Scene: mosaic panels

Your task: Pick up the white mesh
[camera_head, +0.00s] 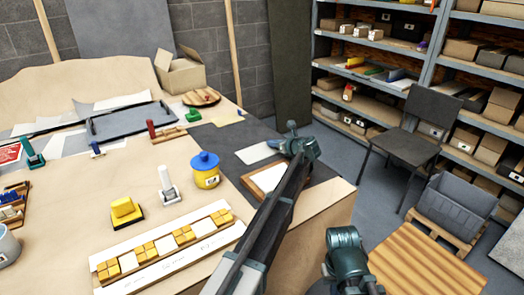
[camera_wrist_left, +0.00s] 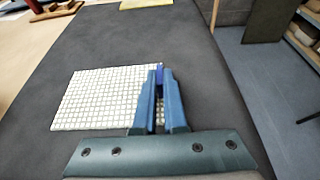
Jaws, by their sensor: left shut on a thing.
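The white mesh (camera_wrist_left: 105,98) is a flat, pale sheet with a square grid over dark grey in the left wrist view. In the head view it shows as a small white piece (camera_head: 254,154) beside my left gripper (camera_head: 288,147). In the left wrist view my left gripper (camera_wrist_left: 160,82) has its blue fingers close together at the mesh's right edge, shut on it. The fingers hide part of that edge. I cannot tell whether the mesh touches the dark mat (camera_head: 212,142) or is just above it.
A wooden-framed white panel (camera_head: 268,178) lies near the table's right edge. A chair (camera_head: 415,130) and shelves are beyond the table.

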